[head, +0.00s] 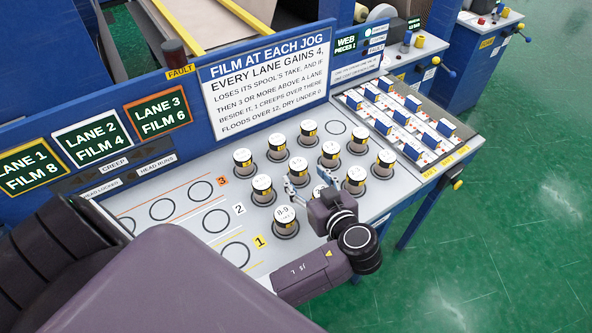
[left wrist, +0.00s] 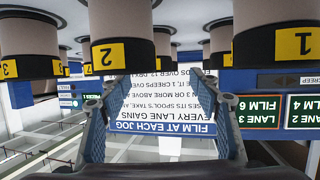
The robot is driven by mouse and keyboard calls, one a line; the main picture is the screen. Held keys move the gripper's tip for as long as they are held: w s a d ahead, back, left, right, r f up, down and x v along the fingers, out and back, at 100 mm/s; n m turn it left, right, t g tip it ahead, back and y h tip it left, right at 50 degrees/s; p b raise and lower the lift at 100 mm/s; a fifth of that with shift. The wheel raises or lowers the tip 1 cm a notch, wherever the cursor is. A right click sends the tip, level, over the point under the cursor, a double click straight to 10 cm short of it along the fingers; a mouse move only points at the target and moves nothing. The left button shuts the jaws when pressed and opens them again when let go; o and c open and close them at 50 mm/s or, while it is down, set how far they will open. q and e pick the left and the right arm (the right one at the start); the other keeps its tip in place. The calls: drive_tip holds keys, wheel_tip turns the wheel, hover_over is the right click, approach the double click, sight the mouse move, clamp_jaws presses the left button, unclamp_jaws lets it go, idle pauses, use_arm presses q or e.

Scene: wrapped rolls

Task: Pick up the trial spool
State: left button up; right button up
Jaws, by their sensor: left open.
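Several upright white-topped spools with yellow number labels stand in rows on the console (head: 205,244). I cannot tell which one is the trial spool. One near spool (head: 286,217), its top marked like "8-9", stands just left of my left gripper (head: 305,180). Another spool (head: 298,168) stands behind the fingers, and one is partly hidden by the gripper. My left gripper is open, with nothing seen between its fingers. In the left wrist view, upside down, the open fingers (left wrist: 160,88) are near a spool labelled 2 (left wrist: 119,35) and one labelled 1 (left wrist: 270,35).
Empty rings (head: 201,190) mark the lanes at left; one empty ring (head: 335,128) lies at the back. A tray of blue-and-white pieces (head: 400,118) sits at right. A rules sign (head: 268,80) and lane displays (head: 92,143) stand behind. Green floor is open at right.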

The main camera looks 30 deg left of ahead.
sight(301, 168)
use_arm(q)
drive_tip(key=shift+r+p+x, duration=0.2)
drive_tip(key=shift+p+x, duration=0.4)
drive_tip(key=shift+x, duration=0.45)
drive_tip(key=p+x, duration=0.2)
drive_tip(key=x, duration=0.2)
drive_tip(key=shift+w+f, duration=0.15)
drive_tip(key=shift+w, duration=0.2)
drive_tip(key=shift+w+a+f, duration=0.15)
drive_tip(key=shift+a+f, duration=0.05)
drive_tip(key=c, duration=1.3)
drive_tip(key=shift+c, duration=0.2)
drive_tip(key=shift+r, duration=0.1)
